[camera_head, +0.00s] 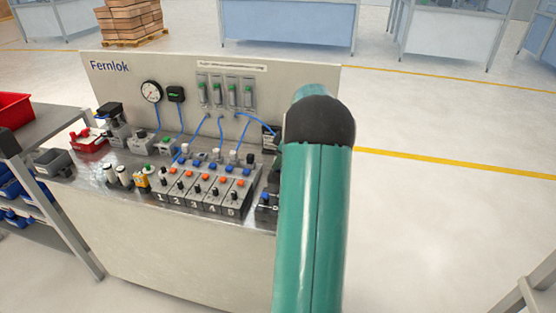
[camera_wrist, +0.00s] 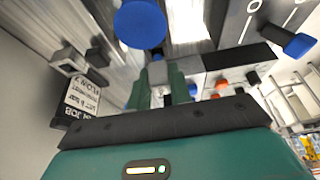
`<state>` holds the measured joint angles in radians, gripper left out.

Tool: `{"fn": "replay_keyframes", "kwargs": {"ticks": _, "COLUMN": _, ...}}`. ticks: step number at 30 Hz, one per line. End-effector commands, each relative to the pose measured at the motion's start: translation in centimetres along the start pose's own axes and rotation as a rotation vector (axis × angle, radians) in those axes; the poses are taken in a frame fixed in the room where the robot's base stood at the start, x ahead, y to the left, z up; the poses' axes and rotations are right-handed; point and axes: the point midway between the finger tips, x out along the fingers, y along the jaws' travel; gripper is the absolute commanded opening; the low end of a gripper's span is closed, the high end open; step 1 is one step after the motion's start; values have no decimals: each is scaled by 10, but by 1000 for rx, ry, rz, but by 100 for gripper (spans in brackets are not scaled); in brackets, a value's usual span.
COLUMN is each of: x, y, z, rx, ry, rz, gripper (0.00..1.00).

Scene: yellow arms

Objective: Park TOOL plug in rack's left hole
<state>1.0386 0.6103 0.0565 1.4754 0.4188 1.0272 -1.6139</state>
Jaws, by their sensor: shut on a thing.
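My gripper (camera_wrist: 159,82) shows in the wrist view with its two green fingers close together. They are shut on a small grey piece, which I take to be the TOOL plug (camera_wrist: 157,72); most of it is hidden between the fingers. A large round blue cap (camera_wrist: 140,24) is just beyond the fingertips; I cannot tell whether it touches what I hold. In the head view my teal arm covers the gripper. A small dark block with blue parts (camera_head: 267,201) stands at the bench's right end, partly behind my arm; I cannot tell whether it is the rack.
Numbered valve blocks (camera_head: 203,190) with orange and blue knobs fill the bench middle. A back panel (camera_head: 115,90) carries a gauge (camera_head: 151,91) and blue hoses. In the wrist view, a dark marked panel (camera_wrist: 240,20) with a blue knob (camera_wrist: 300,45) is at upper right and a label (camera_wrist: 82,97) at left.

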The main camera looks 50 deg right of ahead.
Motion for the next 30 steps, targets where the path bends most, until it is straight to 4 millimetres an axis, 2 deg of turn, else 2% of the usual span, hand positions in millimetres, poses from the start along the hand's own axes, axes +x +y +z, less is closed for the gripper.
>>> {"fn": "replay_keyframes", "kwargs": {"ticks": 30, "x": 11, "y": 0, "z": 5, "rx": 1, "ry": 0, "rz": 0, "gripper": 0}}
